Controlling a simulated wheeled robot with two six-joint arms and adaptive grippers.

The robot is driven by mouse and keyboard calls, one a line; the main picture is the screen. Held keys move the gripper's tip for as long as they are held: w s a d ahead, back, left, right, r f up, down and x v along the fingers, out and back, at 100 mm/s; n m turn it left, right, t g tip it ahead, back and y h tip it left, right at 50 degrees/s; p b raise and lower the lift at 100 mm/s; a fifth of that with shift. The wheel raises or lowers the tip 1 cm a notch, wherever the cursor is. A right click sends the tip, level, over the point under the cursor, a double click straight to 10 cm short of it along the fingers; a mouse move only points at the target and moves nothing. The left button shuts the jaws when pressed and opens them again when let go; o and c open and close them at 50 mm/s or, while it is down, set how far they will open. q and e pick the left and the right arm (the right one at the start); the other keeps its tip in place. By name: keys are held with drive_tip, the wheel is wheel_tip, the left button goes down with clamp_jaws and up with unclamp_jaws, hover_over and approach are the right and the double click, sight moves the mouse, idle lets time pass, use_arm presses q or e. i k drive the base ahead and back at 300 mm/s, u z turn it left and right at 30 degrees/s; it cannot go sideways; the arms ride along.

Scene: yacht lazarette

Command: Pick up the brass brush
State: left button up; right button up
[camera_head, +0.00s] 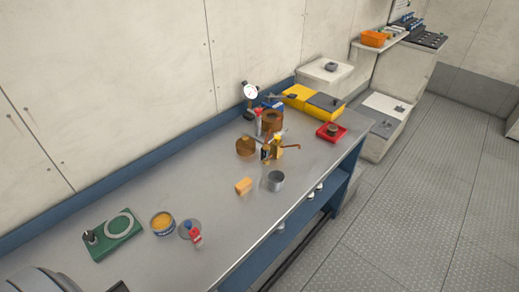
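I cannot pick out the brass brush with certainty. A small brass-coloured object (277,146) stands in a tight cluster near the middle of the metal workbench (215,205). A thin copper-coloured piece (291,147) sticks out to its right, and a small dark upright item (265,153) stands at its left. These are too small to tell apart clearly. Neither of my grippers is in view.
Brown round pieces (245,147) and a dial gauge (250,92) stand behind the cluster. An orange-yellow block (243,186) and a grey metal cup (275,181) are in front. A red tray (331,132) lies right.

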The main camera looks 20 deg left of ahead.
sight(243, 186)
drive_tip(key=z, duration=0.75)
drive_tip(key=i, duration=2)
drive_tip(key=u, duration=2.65)
